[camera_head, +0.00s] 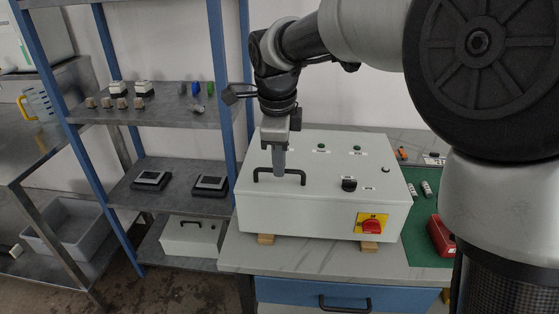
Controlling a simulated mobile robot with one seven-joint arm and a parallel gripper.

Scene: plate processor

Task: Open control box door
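The control box (285,215) is a light grey box resting on wooden blocks on the worktop. Its sloped door carries a black bar handle (262,182), a black knob (349,184), small buttons and labels. A red and yellow rotary switch (372,224) sits on its front right. My gripper (280,175) points down at the handle from above, with its tip overlapping the bar in the picture. I cannot tell whether it touches the handle. The fingers look close together, and the gap between them is not visible. The door appears closed.
A shelf rack with blue posts (227,70) stands just left of the box. It holds small parts and two black scales (210,183). A green mat (420,225) with a red box (440,236) lies at the right. A blue drawer (290,291) is below the worktop.

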